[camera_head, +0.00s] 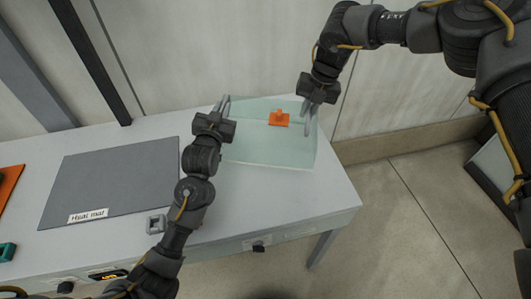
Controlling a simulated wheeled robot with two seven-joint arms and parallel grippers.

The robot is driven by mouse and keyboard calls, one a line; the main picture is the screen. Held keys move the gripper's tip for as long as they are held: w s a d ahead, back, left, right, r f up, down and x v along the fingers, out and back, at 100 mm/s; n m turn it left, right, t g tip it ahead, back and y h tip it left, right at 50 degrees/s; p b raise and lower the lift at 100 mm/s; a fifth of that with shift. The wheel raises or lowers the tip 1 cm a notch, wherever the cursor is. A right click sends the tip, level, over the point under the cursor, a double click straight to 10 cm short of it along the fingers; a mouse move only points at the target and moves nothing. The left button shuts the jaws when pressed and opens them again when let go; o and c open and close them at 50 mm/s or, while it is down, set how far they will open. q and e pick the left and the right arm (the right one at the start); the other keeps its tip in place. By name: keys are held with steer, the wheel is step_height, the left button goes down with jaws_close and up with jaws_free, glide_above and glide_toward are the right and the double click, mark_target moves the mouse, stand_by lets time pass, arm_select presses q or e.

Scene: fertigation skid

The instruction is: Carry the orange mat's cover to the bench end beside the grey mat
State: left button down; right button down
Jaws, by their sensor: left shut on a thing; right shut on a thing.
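The cover (270,151) is a clear, pale green box-like lid with an orange knob (279,118) on top. It is at the right end of the bench, to the right of the grey mat (110,178), which bears a "Heat mat" label. My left gripper (224,106) is shut on the cover's left side. My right gripper (309,110) is shut on its right side. I cannot tell whether the cover's bottom touches the bench. The orange mat (9,184) shows only partly at the left picture edge.
The bench (240,215) has bare room in front of the cover. A small grey block (156,224) lies near the grey mat's front right corner, beside my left arm. A dark green piece (7,251) is at the far left. A wall stands behind the bench; open floor lies to the right.

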arm_select(q)
steer(key=shift+a+f, duration=0.1)
steer(key=shift+a, duration=0.15)
arm_select(e)
steer(key=shift+w+d, duration=0.1)
steer(key=shift+d, duration=0.25)
